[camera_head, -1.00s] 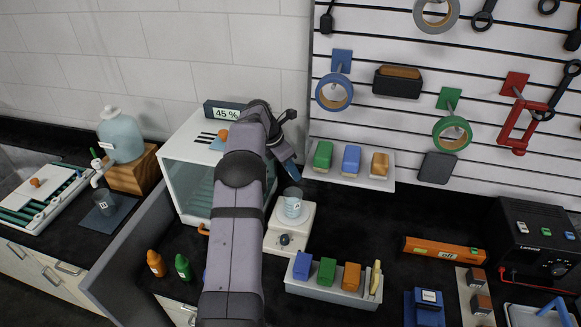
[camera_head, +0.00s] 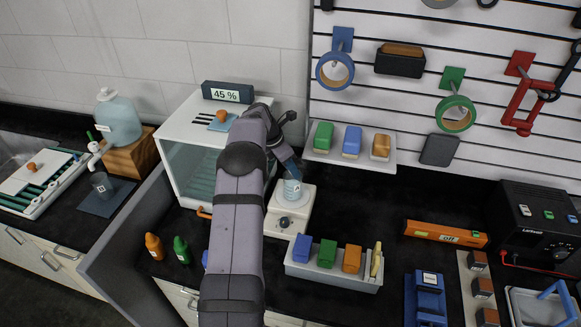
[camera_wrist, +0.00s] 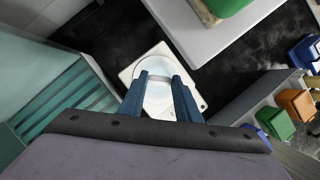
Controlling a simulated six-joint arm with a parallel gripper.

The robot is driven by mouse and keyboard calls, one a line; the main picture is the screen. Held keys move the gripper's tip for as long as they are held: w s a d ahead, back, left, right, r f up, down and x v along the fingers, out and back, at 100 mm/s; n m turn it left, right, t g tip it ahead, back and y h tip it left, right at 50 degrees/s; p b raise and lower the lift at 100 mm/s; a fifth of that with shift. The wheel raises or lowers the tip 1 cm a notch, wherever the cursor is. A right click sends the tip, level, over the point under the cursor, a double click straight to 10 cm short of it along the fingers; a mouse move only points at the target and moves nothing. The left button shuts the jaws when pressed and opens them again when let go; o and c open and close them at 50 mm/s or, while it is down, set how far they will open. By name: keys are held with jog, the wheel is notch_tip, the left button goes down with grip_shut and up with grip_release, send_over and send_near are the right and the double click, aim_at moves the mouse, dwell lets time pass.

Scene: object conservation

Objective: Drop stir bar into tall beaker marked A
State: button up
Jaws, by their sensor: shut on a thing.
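A clear beaker (camera_head: 290,190) with a small label stands on a white stirrer plate (camera_head: 288,222); I cannot read the label surely. My gripper (camera_head: 293,170) points down at the beaker's mouth, just over or slightly inside it. In the wrist view my two blue fingers (camera_wrist: 159,82) hang over the beaker (camera_wrist: 158,98), which shows between them. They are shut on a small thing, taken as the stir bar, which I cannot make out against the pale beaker. A second beaker (camera_head: 101,185) with a label stands on a dark mat at the far left.
A glass-walled cabinet (camera_head: 196,150) stands close left of the arm. A shelf with several coloured blocks (camera_head: 351,142) is right of the gripper. A grey bin of blocks (camera_head: 335,272) stands in front right. The dark bench between shelf and bin is clear.

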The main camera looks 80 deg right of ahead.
jog(key=o, duration=1.2)
jog(key=shift+r, duration=0.1)
notch_tip(320, 180, up, 7)
jog(key=shift+f+p, duration=0.1)
jog(key=shift+p, duration=1.05)
